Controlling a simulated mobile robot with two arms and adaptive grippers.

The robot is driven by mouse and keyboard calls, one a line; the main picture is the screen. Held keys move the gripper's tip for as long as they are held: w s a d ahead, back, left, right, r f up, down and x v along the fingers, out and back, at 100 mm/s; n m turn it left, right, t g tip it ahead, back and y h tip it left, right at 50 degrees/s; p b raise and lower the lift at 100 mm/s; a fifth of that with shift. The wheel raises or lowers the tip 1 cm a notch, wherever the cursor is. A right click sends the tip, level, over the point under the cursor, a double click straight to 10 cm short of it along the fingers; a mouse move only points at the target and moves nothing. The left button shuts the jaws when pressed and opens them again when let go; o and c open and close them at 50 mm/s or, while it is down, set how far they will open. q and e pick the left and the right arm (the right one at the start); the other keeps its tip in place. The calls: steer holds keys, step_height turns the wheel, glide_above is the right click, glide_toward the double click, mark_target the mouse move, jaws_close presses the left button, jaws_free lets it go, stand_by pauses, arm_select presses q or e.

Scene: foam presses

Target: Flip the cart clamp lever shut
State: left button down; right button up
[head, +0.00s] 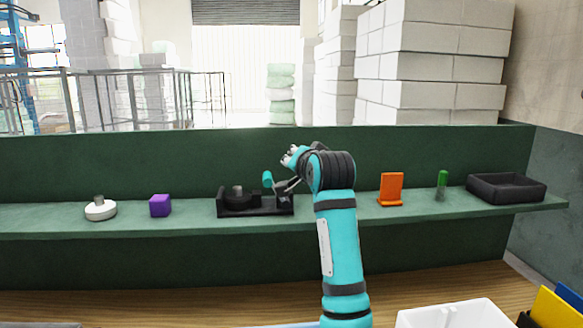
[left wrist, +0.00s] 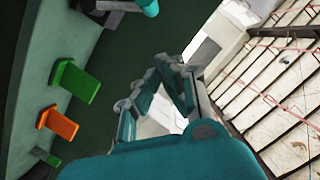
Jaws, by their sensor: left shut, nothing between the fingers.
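The cart clamp is a black fixture (head: 255,207) on the green shelf, with a round dark part on its left. Its lever has a teal grip (head: 268,180) that stands up above the right part of the base. The grip's end also shows at the top edge of the left wrist view (left wrist: 149,7). My left gripper (head: 288,158) is above and just right of the grip; contact cannot be told. Its fingers (left wrist: 168,68) are shut and empty in the left wrist view. My forearm hides the shelf right of the clamp. My right gripper is not in view.
On the shelf (head: 150,228) stand a white round part (head: 100,209), a purple cube (head: 160,205), an orange stand (head: 391,189), a green cylinder (head: 442,184) and a black tray (head: 506,188). A green block (left wrist: 76,82) shows in the left wrist view. A green wall rises behind.

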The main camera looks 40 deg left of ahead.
arm_select(q)
steer(key=b+v, duration=0.1)
steer(key=v, duration=0.3)
steer(key=shift+w, duration=0.1)
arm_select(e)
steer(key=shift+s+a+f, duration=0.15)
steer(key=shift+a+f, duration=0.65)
arm_select(q)
steer(key=shift+a, duration=0.1)
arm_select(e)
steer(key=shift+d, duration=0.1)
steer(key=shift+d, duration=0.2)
